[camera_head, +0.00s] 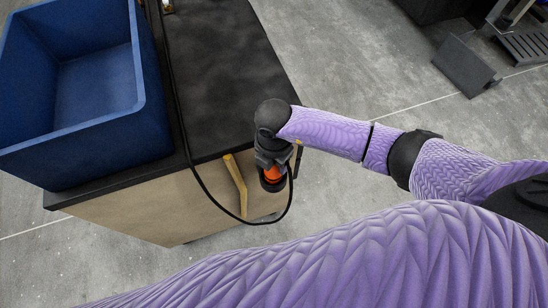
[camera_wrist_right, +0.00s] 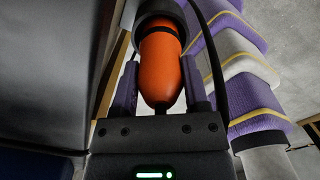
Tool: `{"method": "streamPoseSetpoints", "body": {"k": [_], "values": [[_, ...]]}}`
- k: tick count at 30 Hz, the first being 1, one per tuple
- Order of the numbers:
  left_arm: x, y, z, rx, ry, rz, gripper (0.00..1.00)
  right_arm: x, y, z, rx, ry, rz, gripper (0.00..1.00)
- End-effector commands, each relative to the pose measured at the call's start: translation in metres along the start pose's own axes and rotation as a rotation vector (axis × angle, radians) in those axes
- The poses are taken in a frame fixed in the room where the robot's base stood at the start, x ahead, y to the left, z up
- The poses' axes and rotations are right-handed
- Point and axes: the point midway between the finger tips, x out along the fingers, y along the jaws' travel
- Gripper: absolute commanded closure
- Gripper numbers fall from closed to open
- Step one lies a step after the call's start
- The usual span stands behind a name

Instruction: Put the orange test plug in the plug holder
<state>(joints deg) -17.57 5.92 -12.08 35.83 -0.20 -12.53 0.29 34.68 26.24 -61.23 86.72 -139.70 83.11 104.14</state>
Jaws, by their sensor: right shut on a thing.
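The orange test plug (camera_head: 273,174) is in my right gripper (camera_head: 271,165), beside the near side of the black-topped cabinet. In the right wrist view, the plug (camera_wrist_right: 160,68) lies between the two fingers of the right gripper (camera_wrist_right: 162,85), which is shut on it. A black ring (camera_wrist_right: 161,16) surrounds the plug's far end; I cannot tell whether it belongs to the plug or to a holder. A black cable (camera_head: 203,182) loops below the plug and up over the cabinet. I cannot clearly identify the plug holder. My left gripper is not in view.
A blue bin (camera_head: 88,135) stands on the left of the cabinet's black top (camera_head: 225,60). A yellow bracket (camera_head: 238,183) is on the cabinet's wooden near side, left of the plug. Grey floor (camera_head: 365,60) is open to the right of the cabinet.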

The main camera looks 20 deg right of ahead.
Motion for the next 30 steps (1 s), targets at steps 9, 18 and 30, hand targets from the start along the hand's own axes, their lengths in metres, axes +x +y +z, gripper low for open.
{"method": "streamPoseSetpoints", "body": {"k": [9, 18, 30], "values": [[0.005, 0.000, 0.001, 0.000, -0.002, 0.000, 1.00, 0.007, 0.000, 0.000, 0.000, 0.000, 0.001, 1.00], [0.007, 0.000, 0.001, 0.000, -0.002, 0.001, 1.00, 0.010, 0.000, 0.000, 0.000, 0.000, 0.001, 0.28], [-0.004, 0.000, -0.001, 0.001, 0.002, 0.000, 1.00, -0.001, 0.000, 0.000, 0.000, -0.001, 0.001, 0.28]]}}
